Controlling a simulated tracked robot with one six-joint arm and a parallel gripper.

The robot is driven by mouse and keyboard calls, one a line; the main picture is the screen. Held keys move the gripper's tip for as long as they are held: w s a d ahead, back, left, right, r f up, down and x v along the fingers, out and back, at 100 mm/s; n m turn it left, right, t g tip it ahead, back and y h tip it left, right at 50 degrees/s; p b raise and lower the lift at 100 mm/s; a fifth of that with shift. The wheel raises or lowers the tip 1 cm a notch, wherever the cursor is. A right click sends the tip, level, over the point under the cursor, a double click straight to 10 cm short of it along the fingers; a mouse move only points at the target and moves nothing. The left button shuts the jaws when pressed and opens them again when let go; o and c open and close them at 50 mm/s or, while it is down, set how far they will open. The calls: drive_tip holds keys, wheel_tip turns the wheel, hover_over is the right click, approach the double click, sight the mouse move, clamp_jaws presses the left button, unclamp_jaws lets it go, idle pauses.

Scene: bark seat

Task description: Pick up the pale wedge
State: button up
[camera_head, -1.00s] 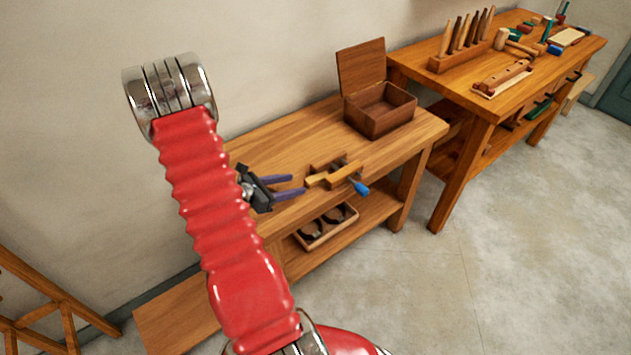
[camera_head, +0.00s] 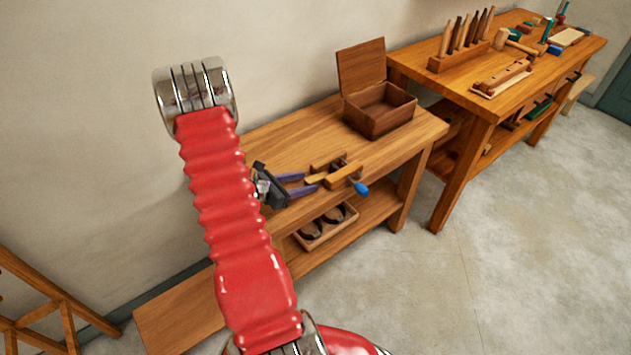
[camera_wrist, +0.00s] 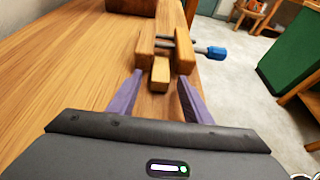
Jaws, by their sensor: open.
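The pale wedge (camera_wrist: 160,73) is a small light wood piece sticking out of a wooden clamp (camera_wrist: 183,52) toward me. In the head view the wedge (camera_head: 316,179) shows at the clamp's left side, on the lower bench. My gripper (camera_head: 309,184) has two purple fingers and is open. Its fingertips are at the near end of the wedge. In the wrist view the wedge's near end appears between the fingers (camera_wrist: 160,86), with a gap on each side. I see no contact. The wedge's far end is hidden in the clamp.
The clamp has a metal screw and a blue handle (camera_head: 361,188). An open wooden box (camera_head: 381,118) stands behind it on the bench (camera_head: 290,133). A tray (camera_head: 326,230) sits on the shelf below. A taller workbench (camera_head: 480,100) with tools stands at the right.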

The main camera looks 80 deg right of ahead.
drive_tip(key=shift+c, duration=0.2)
drive_tip(key=c, duration=1.1)
